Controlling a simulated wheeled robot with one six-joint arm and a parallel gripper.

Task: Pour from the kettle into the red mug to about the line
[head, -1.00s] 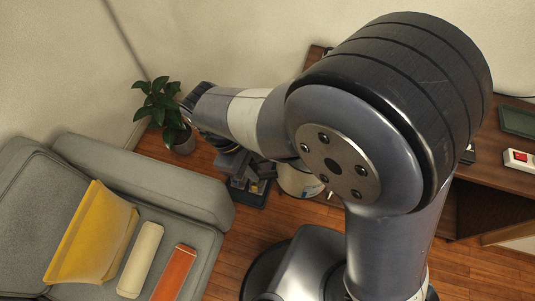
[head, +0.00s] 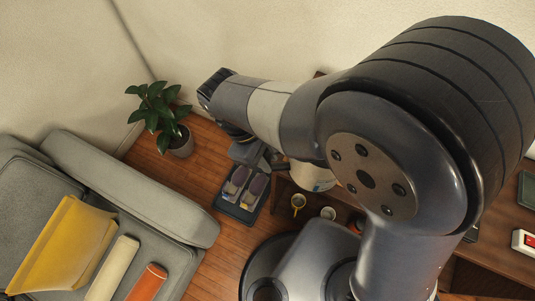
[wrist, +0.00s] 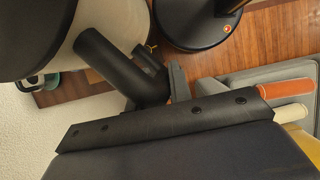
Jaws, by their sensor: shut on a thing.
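My gripper (wrist: 155,85) is shut on the black handle of the kettle (wrist: 90,27). The kettle's cream body and dark end fill the upper left of the wrist view. In the head view, the pale kettle (head: 312,177) shows partly behind my arm, beside my gripper (head: 276,163). I cannot tell its exact tilt. A small reddish thing (head: 357,225), perhaps the red mug, is mostly hidden by my arm in the head view. Its line and contents cannot be seen.
A yellow mug (head: 298,202) and a pale mug (head: 328,213) stand below the kettle on a brown surface. A dark tray (head: 227,208) with shoes lies on the floor, near a potted plant (head: 180,143). A grey sofa (head: 150,195) stands at left.

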